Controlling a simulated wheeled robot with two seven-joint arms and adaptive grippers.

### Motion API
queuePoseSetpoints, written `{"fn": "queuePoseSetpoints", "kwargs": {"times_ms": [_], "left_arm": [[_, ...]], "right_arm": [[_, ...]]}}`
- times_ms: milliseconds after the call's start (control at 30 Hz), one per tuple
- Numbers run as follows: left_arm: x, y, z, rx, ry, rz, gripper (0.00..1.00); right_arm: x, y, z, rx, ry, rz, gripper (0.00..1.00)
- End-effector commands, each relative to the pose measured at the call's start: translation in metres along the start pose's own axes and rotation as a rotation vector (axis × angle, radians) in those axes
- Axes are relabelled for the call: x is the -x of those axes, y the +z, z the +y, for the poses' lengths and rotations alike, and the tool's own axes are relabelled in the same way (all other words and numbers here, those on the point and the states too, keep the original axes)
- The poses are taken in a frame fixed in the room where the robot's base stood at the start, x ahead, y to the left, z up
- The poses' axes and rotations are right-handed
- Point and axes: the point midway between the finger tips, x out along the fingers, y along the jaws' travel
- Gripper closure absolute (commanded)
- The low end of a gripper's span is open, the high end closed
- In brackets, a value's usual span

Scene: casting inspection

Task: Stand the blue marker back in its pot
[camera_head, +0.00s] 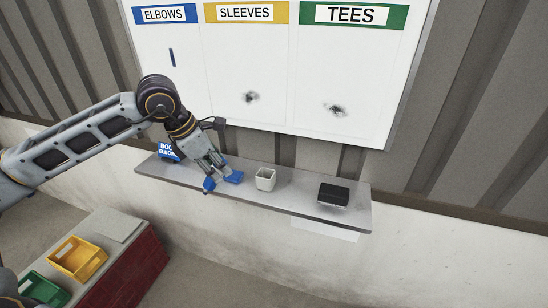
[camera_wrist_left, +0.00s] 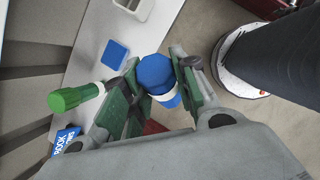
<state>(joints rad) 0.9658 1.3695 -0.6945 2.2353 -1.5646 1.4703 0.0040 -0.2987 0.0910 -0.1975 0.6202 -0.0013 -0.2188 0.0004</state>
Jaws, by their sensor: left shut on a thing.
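The blue marker (camera_wrist_left: 157,75), with a white band below its blue end, is between the fingers of my left gripper (camera_wrist_left: 158,92), which is shut on it. In the head view the left gripper (camera_head: 214,176) is over the front edge of the shelf, left of the pot, with the blue marker (camera_head: 209,185) at its tips. The white square pot (camera_head: 265,180) stands upright on the shelf, apart from the gripper. The pot also shows at the top of the left wrist view (camera_wrist_left: 132,6). My right gripper is not in view.
The shelf (camera_head: 300,208) carries a flat blue piece (camera_head: 234,177), a black block (camera_head: 333,195) and a blue sign (camera_head: 168,152). A green marker (camera_wrist_left: 75,97) shows beside the left gripper. A whiteboard (camera_head: 290,75) hangs behind. Yellow (camera_head: 80,258) and green crates stand lower left.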

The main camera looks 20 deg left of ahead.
Motion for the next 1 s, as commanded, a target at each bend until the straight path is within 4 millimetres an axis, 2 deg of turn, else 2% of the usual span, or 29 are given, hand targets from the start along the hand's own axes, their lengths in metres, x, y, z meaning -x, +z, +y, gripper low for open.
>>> {"fn": "queuePoseSetpoints", "kwargs": {"times_ms": [367,567,833,1000], "left_arm": [[-0.003,0.011,0.002,-0.001,-0.002,-0.002,0.95],[-0.008,0.025,0.004,-0.002,-0.002,-0.002,0.95],[-0.017,0.046,0.009,-0.001,-0.002,-0.002,0.95],[-0.023,0.060,0.011,0.000,-0.002,-0.002,0.95]], "right_arm": [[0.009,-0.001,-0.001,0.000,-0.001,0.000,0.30],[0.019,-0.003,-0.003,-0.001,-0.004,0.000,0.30],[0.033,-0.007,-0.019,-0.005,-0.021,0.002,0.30],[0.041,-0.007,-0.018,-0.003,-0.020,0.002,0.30]]}}
